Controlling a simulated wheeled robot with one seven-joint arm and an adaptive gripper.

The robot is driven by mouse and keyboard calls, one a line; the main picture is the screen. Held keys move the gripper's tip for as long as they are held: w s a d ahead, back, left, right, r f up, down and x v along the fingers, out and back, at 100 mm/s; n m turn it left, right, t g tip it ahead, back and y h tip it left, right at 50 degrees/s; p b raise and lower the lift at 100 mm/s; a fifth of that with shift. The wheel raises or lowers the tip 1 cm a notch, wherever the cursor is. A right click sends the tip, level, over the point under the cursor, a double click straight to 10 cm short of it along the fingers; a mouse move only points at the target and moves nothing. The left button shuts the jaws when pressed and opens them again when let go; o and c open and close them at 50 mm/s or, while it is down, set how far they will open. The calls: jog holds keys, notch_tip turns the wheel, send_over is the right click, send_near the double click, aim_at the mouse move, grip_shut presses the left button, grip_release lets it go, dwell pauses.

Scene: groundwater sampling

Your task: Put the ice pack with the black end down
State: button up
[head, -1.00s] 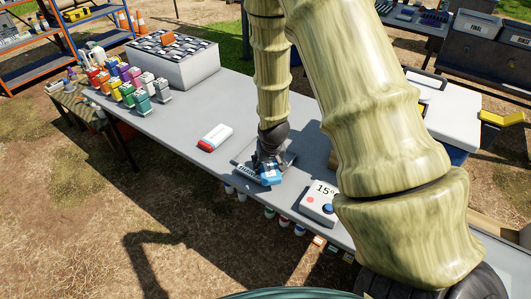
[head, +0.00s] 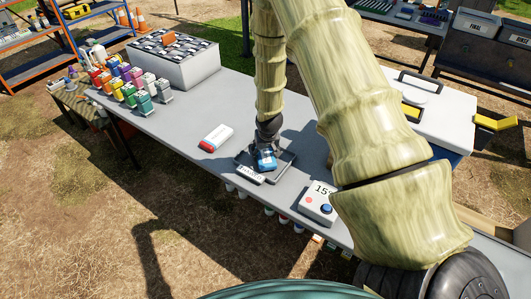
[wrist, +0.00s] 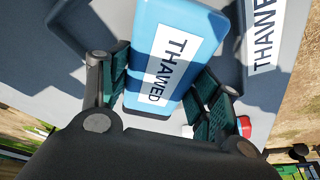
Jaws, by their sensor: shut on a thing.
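My gripper (head: 266,148) is shut on a blue ice pack (head: 266,161) and points down at a shallow grey tray (head: 287,169). In the wrist view the pack (wrist: 185,20) lies between the two dark ribbed finger pads and carries a white label reading THAWED.
A white pack with a red end (head: 215,138) lies left of the tray. A box reading 15° (head: 318,204) stands to the right. Several coloured bottles (head: 125,88) and a crate (head: 185,72) stand at the far left. A white-lidded cooler (head: 440,105) is at right.

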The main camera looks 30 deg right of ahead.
jog(key=shift+s+f, duration=0.25)
jog(key=shift+f, duration=0.3)
jog(key=c, duration=0.3)
jog(key=o, duration=1.8)
jog(key=shift+w+f, duration=0.1)
jog(key=shift+f, duration=0.1)
jog(key=shift+c, duration=0.2)
jog(key=shift+r, duration=0.1)
jog(key=shift+r, duration=0.25)
jog(key=shift+r, duration=0.25)
jog(key=b+v, duration=0.2)
jog(key=v, duration=0.9)
jog(key=shift+a, duration=0.1)
